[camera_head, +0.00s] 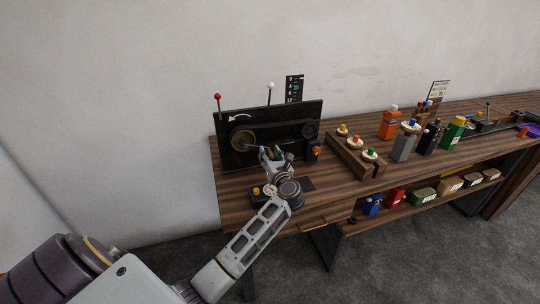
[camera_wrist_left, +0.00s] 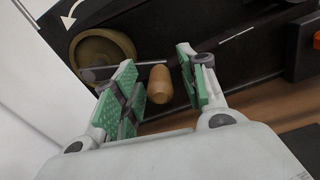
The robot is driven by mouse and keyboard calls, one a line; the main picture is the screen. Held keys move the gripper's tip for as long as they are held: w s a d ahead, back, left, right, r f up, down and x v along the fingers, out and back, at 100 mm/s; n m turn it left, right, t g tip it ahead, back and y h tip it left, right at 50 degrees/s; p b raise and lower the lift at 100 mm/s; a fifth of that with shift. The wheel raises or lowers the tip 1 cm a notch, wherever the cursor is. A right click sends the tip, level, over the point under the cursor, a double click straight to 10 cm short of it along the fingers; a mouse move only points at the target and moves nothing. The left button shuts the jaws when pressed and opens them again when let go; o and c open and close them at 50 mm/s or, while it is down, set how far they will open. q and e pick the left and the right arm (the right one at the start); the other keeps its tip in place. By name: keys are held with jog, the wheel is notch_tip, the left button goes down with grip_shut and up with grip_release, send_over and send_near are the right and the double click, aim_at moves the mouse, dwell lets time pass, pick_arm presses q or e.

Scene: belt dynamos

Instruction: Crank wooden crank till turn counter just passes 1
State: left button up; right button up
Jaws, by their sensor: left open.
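The black crank machine (camera_head: 285,118) stands at the left end of the wooden table. Its brown round wheel (camera_head: 242,140) also shows in the left wrist view (camera_wrist_left: 101,50), with a metal crank arm across it. The wooden crank handle (camera_wrist_left: 160,84) lies between the green-padded fingers of my open left gripper (camera_wrist_left: 155,70), with a gap on its right side; contact on the left is unclear. In the head view, my left gripper (camera_head: 272,153) is in front of the panel and hides the handle. The numbered strip (camera_head: 294,89), likely the turn counter, stands behind the panel; its reading is too small to tell.
A white curved arrow (camera_head: 240,118) marks the panel. An orange knob (camera_head: 316,151) sits at its right. A small box with a yellow button (camera_head: 256,191) is beside my left wrist. A wooden block with colored knobs (camera_head: 354,155) and several bottles stand farther right.

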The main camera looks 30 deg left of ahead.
jog(key=shift+d, duration=0.2)
pick_arm(q)
jog(key=shift+c, duration=0.2)
grip_shut()
pick_arm(e)
jog(key=shift+d, duration=0.5)
jog(key=shift+a, duration=0.15)
